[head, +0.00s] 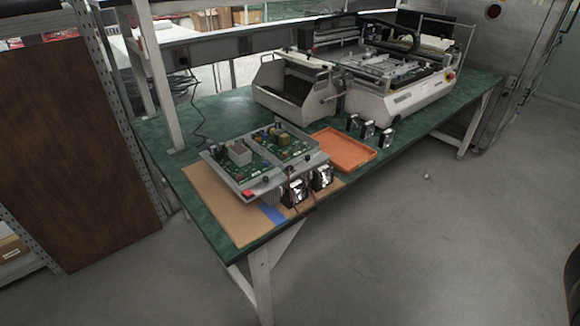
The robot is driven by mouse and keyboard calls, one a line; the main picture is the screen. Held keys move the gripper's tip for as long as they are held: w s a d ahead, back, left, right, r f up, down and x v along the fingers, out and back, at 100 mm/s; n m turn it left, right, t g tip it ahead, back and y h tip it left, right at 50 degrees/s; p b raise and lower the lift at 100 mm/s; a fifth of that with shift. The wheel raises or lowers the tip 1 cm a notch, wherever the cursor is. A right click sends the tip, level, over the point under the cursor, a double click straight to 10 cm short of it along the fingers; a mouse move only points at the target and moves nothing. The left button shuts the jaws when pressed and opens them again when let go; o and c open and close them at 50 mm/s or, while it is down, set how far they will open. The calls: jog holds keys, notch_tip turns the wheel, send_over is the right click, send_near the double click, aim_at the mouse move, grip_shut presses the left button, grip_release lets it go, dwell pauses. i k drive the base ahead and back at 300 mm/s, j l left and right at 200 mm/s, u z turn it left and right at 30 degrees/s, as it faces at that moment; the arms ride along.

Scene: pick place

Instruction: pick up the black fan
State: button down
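Small black-and-silver box-shaped units that look like fans show in the head view. Two, a left front fan (295,191) and a right front fan (322,177), are at the table's near edge by a circuit-board assembly (262,160). Three more, a far fan (353,122), a middle fan (367,131) and a near fan (387,138), stand in a row right of an orange tray (343,152). I cannot tell which one the task means. My gripper is not in view.
The fans are on a green-topped workbench (425,118). A brown board (215,200) lies under the circuit assembly. A white machine (395,85) and a grey open-topped unit (290,90) stand behind. A white post (158,80) rises at left. The floor (420,240) in front is mostly clear.

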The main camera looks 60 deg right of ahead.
aim_at(323, 176)
jog(key=i+l+z, duration=0.25)
jog(key=i+l, duration=0.25)
jog(key=i+l+z, duration=0.3)
jog(key=i, duration=0.3)
jog(key=k+j+z, duration=0.15)
jog(key=k+z, duration=0.2)
jog(key=k+j+z, duration=0.1)
jog(key=k+z, duration=0.15)
jog(key=z, duration=0.15)
jog(key=k+z, duration=0.35)
